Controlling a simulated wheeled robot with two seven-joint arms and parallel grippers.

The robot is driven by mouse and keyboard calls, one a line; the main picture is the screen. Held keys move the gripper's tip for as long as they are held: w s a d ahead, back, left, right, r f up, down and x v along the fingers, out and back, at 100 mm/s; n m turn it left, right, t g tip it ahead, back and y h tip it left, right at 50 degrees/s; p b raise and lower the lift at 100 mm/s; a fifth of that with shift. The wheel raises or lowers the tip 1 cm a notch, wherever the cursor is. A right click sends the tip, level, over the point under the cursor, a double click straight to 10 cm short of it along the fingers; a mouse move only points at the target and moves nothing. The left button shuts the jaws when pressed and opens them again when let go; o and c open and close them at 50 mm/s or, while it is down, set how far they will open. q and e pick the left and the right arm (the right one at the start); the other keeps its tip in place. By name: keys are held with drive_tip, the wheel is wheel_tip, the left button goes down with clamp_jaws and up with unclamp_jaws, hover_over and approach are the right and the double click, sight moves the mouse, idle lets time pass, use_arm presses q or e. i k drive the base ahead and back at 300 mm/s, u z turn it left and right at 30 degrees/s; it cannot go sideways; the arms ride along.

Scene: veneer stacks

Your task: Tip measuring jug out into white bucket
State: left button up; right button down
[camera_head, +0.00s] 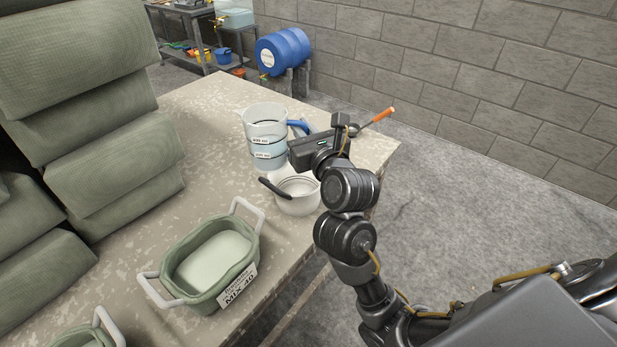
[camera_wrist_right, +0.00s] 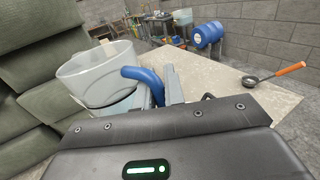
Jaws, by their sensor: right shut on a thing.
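The measuring jug (camera_head: 265,130) is clear and bluish with dark level lines, white labels and a blue handle. It looks upright over the far part of the table, behind the white bucket; I cannot tell whether it touches the table. In the right wrist view the jug (camera_wrist_right: 95,75) is at the left. My right gripper (camera_head: 296,138) is shut on the jug's blue handle, which also shows in the right wrist view (camera_wrist_right: 146,78). The white bucket (camera_head: 298,202) stands near the table's right edge, just below my gripper in the picture, with a black grip on its bail. My left gripper is out of view.
A ladle with an orange handle (camera_head: 379,117) lies at the table's far right corner. A green tub with white handles (camera_head: 243,270) stands nearer. Stacked green blocks (camera_head: 115,165) fill the left. A blue barrel (camera_head: 284,52) and shelving are beyond the table (camera_head: 205,100).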

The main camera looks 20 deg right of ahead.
sight(297, 183)
drive_tip(key=u, duration=0.1)
drive_tip(key=k, duration=0.15)
drive_tip(key=u, duration=2.9)
drive_tip(key=k, duration=1.3)
drive_tip(key=z, duration=2.2)
